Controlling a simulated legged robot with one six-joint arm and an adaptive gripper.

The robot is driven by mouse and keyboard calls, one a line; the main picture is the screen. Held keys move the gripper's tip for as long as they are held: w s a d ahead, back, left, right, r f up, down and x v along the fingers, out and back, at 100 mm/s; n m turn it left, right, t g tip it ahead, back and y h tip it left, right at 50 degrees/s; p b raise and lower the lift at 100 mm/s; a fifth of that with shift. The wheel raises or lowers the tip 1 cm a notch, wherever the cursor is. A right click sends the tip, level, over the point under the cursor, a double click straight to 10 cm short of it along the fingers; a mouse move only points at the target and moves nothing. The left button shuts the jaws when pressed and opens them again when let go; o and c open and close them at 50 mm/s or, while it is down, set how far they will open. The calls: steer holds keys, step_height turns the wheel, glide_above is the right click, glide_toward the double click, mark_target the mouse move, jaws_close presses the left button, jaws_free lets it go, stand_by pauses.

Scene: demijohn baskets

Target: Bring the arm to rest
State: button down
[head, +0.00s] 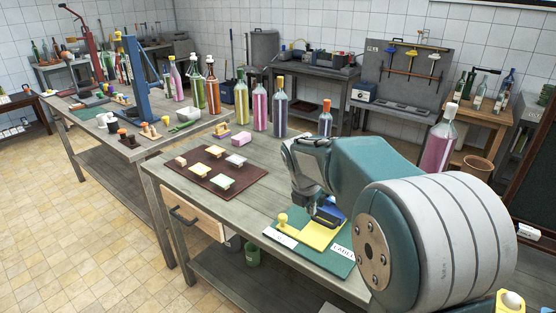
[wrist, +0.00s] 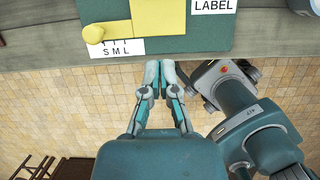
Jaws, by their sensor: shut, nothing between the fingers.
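My arm is bent, with its large teal and grey joint close to the head camera at the right. My gripper (head: 326,217) shows in front of the green mat on the near workbench. In the wrist view my gripper (wrist: 160,70) has its two fingertips together with nothing between them. There the fingertips lie just off the bench edge, with tiled floor behind them. The green mat (wrist: 210,32) carries a yellow piece with a round knob (wrist: 94,33), an "S M L" card (wrist: 122,47) and a "LABEL" card (wrist: 214,5).
The near workbench (head: 215,155) holds a brown board (head: 235,197) with several small stamp-like blocks. Tall coloured bottles (head: 260,106) stand along its back, and a pink bottle (head: 438,143) stands at the right. Tiled floor (head: 80,230) is open at the left.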

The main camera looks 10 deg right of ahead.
steer(key=s+r+m+t+y, duration=0.1)
steer(key=s+r+m, duration=0.3)
steer(key=s+m, duration=0.35)
steer(key=s+r+m+t, duration=0.1)
steer(key=s+r+m, duration=0.2)
steer(key=s+m, duration=0.4)
steer(key=s+a+f+m+t+y, duration=0.1)
steer(key=s+m, duration=1.1)
steer(key=s, duration=0.2)
steer(key=shift+a+f, duration=0.15)
steer(key=shift+a, duration=0.1)
